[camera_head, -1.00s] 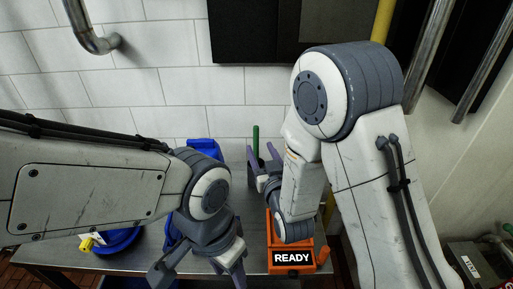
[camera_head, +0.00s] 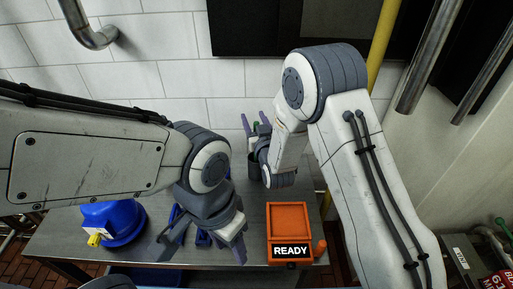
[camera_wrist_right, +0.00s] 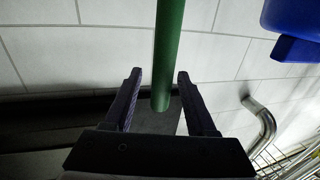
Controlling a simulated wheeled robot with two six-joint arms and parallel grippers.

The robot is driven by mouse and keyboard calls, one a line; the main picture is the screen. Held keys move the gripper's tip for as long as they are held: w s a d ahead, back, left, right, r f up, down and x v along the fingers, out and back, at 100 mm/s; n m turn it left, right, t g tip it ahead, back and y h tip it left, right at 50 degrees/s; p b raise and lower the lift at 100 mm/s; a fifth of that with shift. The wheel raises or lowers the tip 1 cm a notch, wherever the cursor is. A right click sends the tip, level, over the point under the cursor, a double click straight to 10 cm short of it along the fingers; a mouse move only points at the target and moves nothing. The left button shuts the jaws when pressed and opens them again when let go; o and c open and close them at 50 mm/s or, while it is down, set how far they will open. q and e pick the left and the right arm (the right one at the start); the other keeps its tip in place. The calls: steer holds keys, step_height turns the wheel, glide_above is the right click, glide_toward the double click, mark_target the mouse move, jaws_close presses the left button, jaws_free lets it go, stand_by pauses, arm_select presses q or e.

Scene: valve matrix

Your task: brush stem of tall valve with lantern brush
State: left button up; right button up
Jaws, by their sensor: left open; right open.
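A green rod (camera_wrist_right: 168,40) stands between the spread fingers of my right gripper (camera_wrist_right: 159,75) in the right wrist view, with its lower end near the finger bases. In the head view the right gripper (camera_head: 254,121) is open at the back of the metal table, and only a bit of green shows between its fingers. I cannot tell whether the rod is the brush's handle. My left gripper (camera_head: 204,248) is open and empty over the table, left of an orange box (camera_head: 287,219). I cannot make out the tall valve or its stem.
The orange box bears a READY label. A blue rounded housing (camera_head: 113,222) with a yellow fitting (camera_head: 95,239) stands at the table's left. Blue parts (camera_head: 203,239) lie partly hidden under my left gripper. The tiled wall (camera_head: 150,90) is behind the table.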

steer(key=shift+w, duration=0.2)
jaws_close()
stand_by(1.3)
